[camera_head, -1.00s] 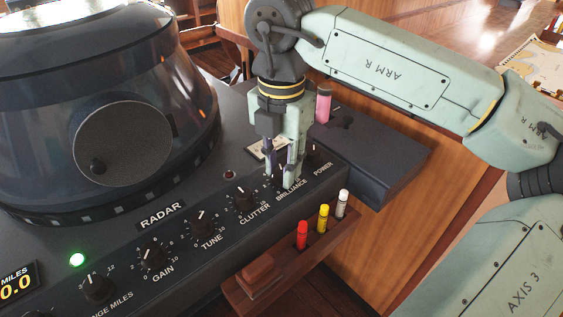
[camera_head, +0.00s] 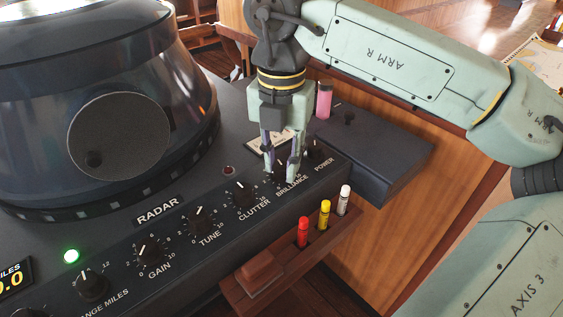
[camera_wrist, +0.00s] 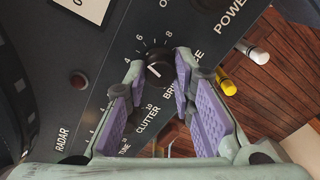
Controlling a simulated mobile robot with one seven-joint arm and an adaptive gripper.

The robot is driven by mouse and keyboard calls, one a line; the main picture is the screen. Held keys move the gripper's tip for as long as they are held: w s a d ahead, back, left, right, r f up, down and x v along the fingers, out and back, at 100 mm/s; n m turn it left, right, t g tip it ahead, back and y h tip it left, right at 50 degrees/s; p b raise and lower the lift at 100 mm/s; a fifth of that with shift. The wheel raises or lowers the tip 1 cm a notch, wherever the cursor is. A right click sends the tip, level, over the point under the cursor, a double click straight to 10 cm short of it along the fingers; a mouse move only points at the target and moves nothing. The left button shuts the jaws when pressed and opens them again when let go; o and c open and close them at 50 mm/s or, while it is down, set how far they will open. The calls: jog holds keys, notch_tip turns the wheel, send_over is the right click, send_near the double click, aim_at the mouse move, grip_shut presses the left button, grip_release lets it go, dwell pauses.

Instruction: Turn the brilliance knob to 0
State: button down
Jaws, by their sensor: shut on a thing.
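The brilliance knob (camera_wrist: 160,68) is a round black dial with a white pointer mark, set in the radar panel. In the wrist view it sits between my fingertips, and its mark points toward the lower left. White numbers 4, 6 and 8 show around its upper side; the rest of its scale is hidden by my fingers. The BRILLIANCE label is partly covered by one finger. My gripper (camera_head: 279,172), with purple pads, reaches down from above and is shut on this knob. In the head view the fingers hide most of the knob.
The clutter knob (camera_head: 240,195), tune knob (camera_head: 198,218) and gain knob (camera_head: 151,247) lie in a row to the left; the POWER label is to the right. A wooden rack (camera_head: 250,290) with red, yellow and white markers hangs at the panel's front. The radar hood (camera_head: 120,75) rises at left.

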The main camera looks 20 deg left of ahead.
jog(key=n+b, duration=0.1)
jog(key=n, duration=0.2)
jog(key=shift+f+n, duration=0.1)
jog(key=shift+n, duration=0.2)
jog(key=n+b, duration=0.1)
jog(key=n, duration=0.2)
jog(key=shift+n, duration=0.3)
jog(key=n, duration=0.3)
jog(key=shift+n+b, duration=0.4)
jog(key=n, duration=0.3)
jog(key=shift+n, duration=0.3)
jog(key=n, duration=0.3)
jog(key=shift+n, duration=0.3)
jog(key=n, duration=0.3)
jog(key=shift+n, duration=0.3)
jog(key=n, duration=0.4)
jog(key=shift+r, duration=0.2)
jog(key=shift+n+p, duration=0.4)
jog(key=shift+n, duration=1.4)
